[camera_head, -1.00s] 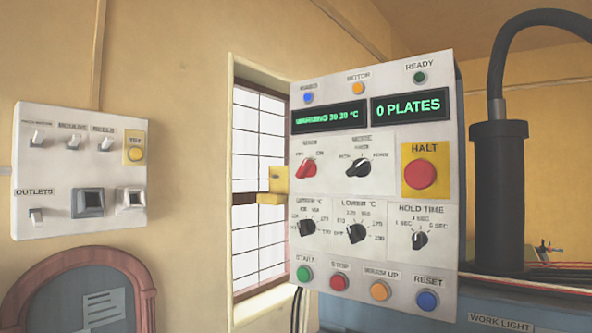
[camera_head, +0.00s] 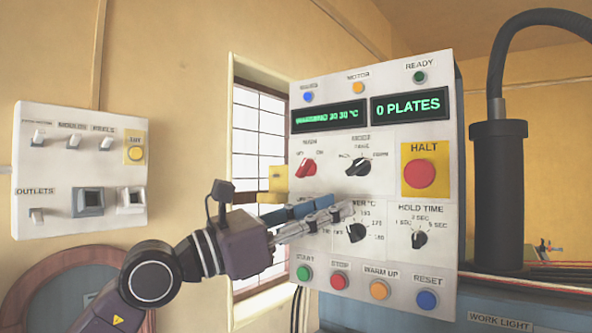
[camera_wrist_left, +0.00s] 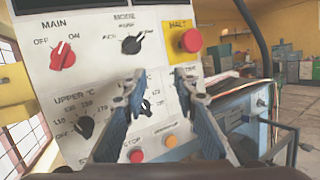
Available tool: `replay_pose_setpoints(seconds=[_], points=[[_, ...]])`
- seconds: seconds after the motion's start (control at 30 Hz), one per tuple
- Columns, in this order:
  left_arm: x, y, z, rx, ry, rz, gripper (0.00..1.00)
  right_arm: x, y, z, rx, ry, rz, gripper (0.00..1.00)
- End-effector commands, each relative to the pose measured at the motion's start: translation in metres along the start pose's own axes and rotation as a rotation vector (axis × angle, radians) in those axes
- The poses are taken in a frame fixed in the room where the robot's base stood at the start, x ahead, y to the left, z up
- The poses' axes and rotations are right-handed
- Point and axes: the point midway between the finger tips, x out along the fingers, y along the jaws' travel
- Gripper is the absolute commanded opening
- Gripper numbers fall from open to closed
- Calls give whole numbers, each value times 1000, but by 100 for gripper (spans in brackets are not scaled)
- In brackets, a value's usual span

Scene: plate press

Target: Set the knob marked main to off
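The red main knob (camera_head: 306,168) is on the upper left of the white control panel (camera_head: 380,275), below the green displays. It also shows in the left wrist view (camera_wrist_left: 62,55) under the label MAIN, with OFF to its upper left and ON to its upper right. Its handle appears turned toward ON. My left gripper (camera_head: 340,208) is in front of the panel, below and right of the main knob, and partly hides the temperature dials. In the left wrist view its two fingers (camera_wrist_left: 160,85) are apart with nothing between them. My right gripper is not in view.
The black mode knob (camera_head: 358,167) is right of the main knob, and the red HALT button (camera_head: 419,173) farther right. A yellow bracket (camera_head: 278,180) sits at the panel's left edge by the window. A switch box (camera_head: 80,170) hangs on the left wall.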

Motion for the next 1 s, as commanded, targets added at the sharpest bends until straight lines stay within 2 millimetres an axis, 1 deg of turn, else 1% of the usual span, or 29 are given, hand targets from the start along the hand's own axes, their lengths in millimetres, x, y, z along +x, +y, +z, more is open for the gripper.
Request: replay_pose_setpoints(seconds=[0.03,0.07,0.1,0.2,0.33,0.43,0.53,0.67,0.83,1.0], points=[[1,14,10,108,68,41,27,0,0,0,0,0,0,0],[0,22,13,162,111,66,27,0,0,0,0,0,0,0],[-2,35,18,229,164,104,27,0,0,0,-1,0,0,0],[-13,65,33,363,278,200,27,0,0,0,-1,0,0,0],[-29,93,51,467,375,298,27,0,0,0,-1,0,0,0],[-36,105,59,502,411,340,27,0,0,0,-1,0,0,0],[-34,110,60,510,425,350,27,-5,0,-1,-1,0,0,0],[-18,117,57,507,424,348,27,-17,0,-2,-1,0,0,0],[7,128,49,505,422,347,27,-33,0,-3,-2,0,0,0],[23,136,42,507,422,347,27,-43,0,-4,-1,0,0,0]])
